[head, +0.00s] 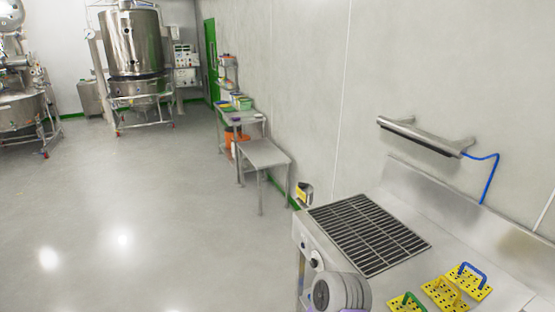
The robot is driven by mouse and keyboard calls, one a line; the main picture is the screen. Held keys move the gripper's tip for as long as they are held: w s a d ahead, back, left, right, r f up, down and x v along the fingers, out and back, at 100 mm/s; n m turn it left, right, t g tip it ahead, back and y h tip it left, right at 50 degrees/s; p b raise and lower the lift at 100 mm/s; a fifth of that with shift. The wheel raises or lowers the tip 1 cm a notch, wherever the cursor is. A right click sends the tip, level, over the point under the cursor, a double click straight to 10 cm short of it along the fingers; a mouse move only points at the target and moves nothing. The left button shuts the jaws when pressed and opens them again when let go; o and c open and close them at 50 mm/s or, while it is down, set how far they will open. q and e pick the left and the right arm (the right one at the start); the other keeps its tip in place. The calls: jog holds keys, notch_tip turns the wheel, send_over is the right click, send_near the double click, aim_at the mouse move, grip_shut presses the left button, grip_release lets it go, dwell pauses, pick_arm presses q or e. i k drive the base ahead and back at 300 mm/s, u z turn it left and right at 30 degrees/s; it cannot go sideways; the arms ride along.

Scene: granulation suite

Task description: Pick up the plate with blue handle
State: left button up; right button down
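The plate with the blue handle (469,284) is a yellow, perforated plate at the lower right of the head view. Its arched blue handle stands up from the top. It lies on the steel worktop (422,212), right of the black grate. Beside it on the left is a similar yellow plate with a yellow handle (440,296). Further left is a plate with a green handle (406,303), partly cut off by the bottom edge. Neither of my grippers shows in this view, and nothing is seen holding the plates.
A black slatted grate (368,233) is set in the worktop. A metal bar fixture (420,136) with a blue hose (490,178) is on the wall above. A lower steel table (263,153) stands beyond. Open floor (150,220) lies to the left.

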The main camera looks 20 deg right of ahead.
aim_at(477, 289)
jog(key=i, duration=1.55)
jog(key=z, duration=3.85)
